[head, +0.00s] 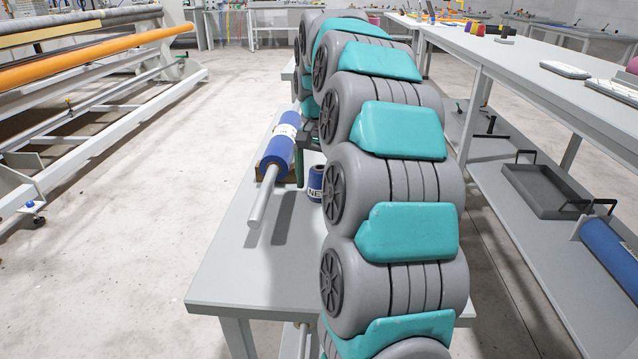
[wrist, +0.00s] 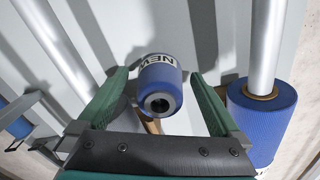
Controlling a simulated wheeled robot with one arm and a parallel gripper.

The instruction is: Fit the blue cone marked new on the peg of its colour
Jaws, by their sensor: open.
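The blue cone marked NEW (head: 315,184) stands on the grey table in the head view, partly hidden by my arm. In the wrist view the blue cone (wrist: 160,84) shows its white NEW band and a dark round hole in its end. My gripper (wrist: 160,75) is open, its green fingers on either side of the cone with gaps visible on both sides. In the head view my gripper (head: 304,160) is mostly hidden behind my arm. I cannot make out a blue peg for certain.
A blue roll (head: 279,148) on a metal rod (head: 262,198) lies left of the cone; a blue roll (wrist: 262,112) also shows at the wrist view's right. The grey table (head: 235,265) is clear at its front left. A shelved bench (head: 515,85) stands right.

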